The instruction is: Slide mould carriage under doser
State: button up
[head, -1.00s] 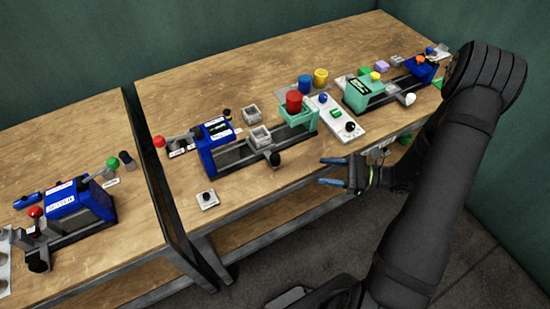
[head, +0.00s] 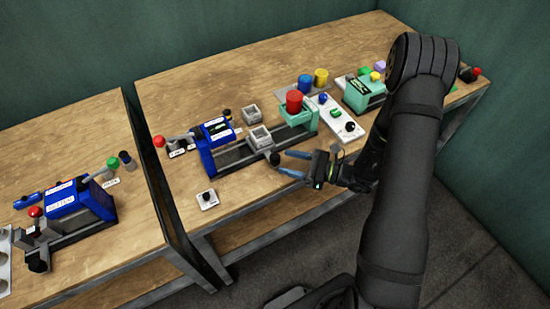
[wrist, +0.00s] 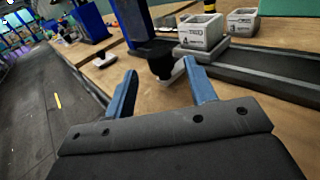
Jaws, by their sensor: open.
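The mould carriage (head: 260,138) is a grey block with a square opening on the dark rail of the middle press. It also shows in the wrist view (wrist: 202,36). Its black knob (head: 275,159) sticks out toward the front; in the wrist view the knob (wrist: 161,62) appears between my fingertips. The doser (head: 298,120) is a mint-green stand with a red canister, at the rail's right end, right of the carriage. My gripper (head: 279,163) is open, its blue fingers pointing left at the knob. Contact with the knob cannot be told.
A blue press (head: 215,143) with a red-knobbed lever stands at the rail's left end. A loose grey mould (head: 252,114) sits behind the rail. A white button plate (head: 207,199) lies front left. A white control panel (head: 338,120) lies right of the doser. The table's front edge runs below my gripper.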

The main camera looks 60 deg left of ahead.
aim_at(276, 159)
jog(key=shift+x, duration=2.55)
jog(key=shift+w, duration=0.1)
grip_shut()
